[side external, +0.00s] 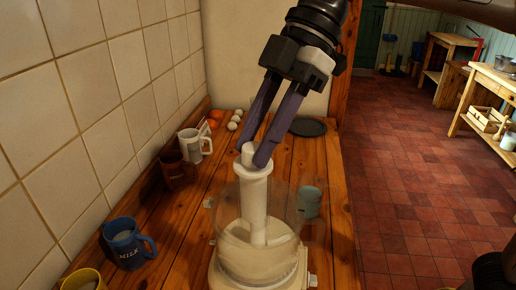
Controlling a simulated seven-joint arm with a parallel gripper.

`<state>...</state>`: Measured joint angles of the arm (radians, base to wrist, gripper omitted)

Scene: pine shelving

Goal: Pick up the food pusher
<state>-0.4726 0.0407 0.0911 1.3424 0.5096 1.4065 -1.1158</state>
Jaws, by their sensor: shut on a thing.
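A white food processor (248,262) with a clear bowl stands on the wooden counter at the lower middle. Its pale feed tube (255,195) rises upright from the bowl. The white food pusher (248,159) is a short cylinder at the top of the tube, and its lower part is hidden in or behind the tube's rim. My gripper (252,150) comes down from above, tilted, with its two long purple-grey fingers on either side of the pusher. It is shut on the pusher.
Blue (129,243) and yellow (84,281) mugs stand at left, with brown (177,171) and white (195,144) mugs behind. A pale cup (309,201) is right of the bowl. A dark round plate (307,127) and eggs (235,120) lie at the back. Tiled wall borders the left.

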